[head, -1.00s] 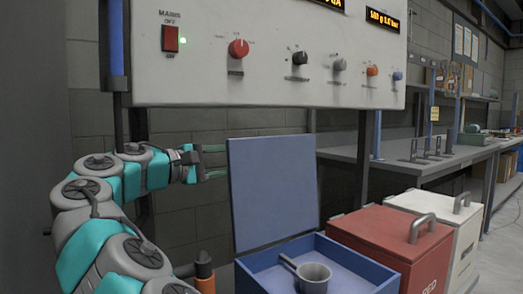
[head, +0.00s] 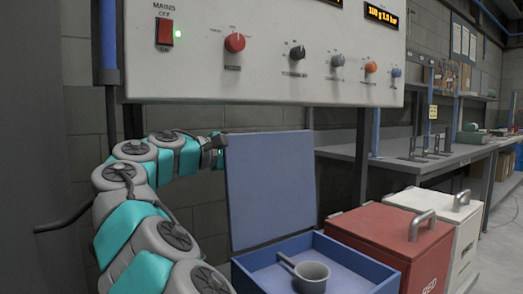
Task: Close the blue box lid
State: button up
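The blue box (head: 352,283) stands at the bottom centre of the head view, its blue lid (head: 270,190) upright at its back edge. A grey ladle-like pot (head: 311,277) with a handle is inside the box. My gripper (head: 219,148) is at the lid's upper left edge. Its fingers are mostly hidden behind the lid, so I cannot tell how far apart they are or whether they touch it.
A red box (head: 385,240) and a white box (head: 455,235) with grey handles stand shut to the right. A control panel (head: 270,85) hangs above the lid. A grey bench (head: 420,163) runs along the right. The space in front of the lid is clear.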

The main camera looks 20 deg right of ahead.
jog(key=shift+w+d, duration=0.1)
jog(key=shift+d, duration=0.35)
grip_shut()
jog(key=shift+r, duration=0.1)
dwell(1.1)
